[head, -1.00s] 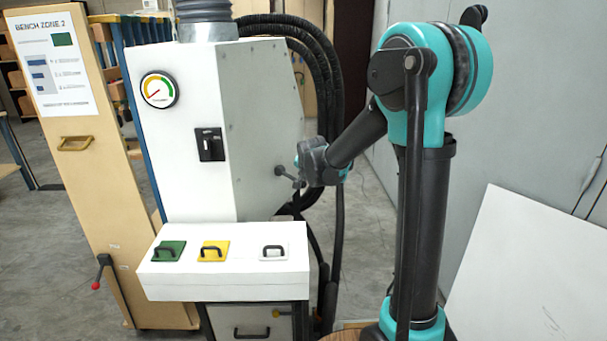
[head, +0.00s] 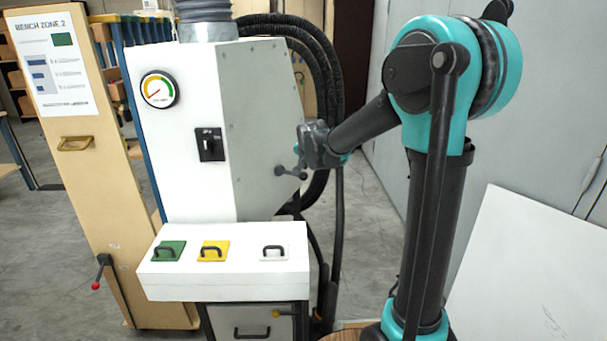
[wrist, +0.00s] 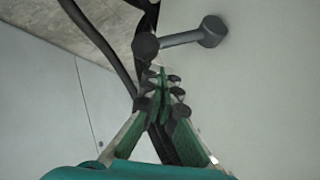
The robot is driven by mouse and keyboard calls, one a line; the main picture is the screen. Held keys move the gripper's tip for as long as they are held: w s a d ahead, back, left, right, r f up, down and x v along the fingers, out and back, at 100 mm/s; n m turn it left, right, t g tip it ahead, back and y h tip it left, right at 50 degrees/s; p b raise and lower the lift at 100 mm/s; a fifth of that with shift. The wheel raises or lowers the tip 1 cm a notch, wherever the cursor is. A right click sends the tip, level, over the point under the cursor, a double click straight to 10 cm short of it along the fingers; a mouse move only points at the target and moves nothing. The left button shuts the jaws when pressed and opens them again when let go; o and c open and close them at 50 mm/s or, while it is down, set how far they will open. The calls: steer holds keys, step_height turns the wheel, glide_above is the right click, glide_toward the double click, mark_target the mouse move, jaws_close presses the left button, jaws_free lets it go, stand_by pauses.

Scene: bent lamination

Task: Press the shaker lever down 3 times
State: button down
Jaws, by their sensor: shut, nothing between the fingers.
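The shaker lever is a dark grey bar with a round knob (head: 302,175), pivoted on the right side panel of the white machine. In the head view it slopes slightly down from the pivot to the knob. In the wrist view the lever (wrist: 180,39) runs from the pivot at upper right to the knob just beyond my fingertips. My gripper (wrist: 162,72) is shut and empty, its green-sided fingers together. In the head view my gripper (head: 303,163) is just above the knob. I cannot tell whether it touches the knob.
The white machine (head: 180,190) has a gauge, a switch and a front box with green, yellow and white handled pads. Black hoses (head: 337,110) hang behind it. A white board (head: 530,270) leans at right. A wooden cabinet (head: 85,190) stands at left.

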steer(key=shift+r, duration=0.15)
steer(key=shift+r, duration=2.45)
steer(key=s+d+f+n+g, duration=0.1)
steer(key=s+d+f, duration=0.4)
steer(key=s, duration=0.7)
steer(key=s+d+f+n+g, duration=0.2)
steer(key=s+d+f+n, duration=0.2)
steer(key=s+f, duration=0.5)
steer(key=s+d+f+n+g+h, duration=0.1)
steer(key=s+d+f, duration=0.5)
steer(key=s, duration=0.9)
steer(key=shift+s+f+n+g, duration=0.2)
steer(key=shift+f+n+g, duration=0.25)
steer(key=shift+n, duration=0.45)
steer(key=c, duration=2.3)
jaws_free()
steer(key=shift+r, duration=0.1)
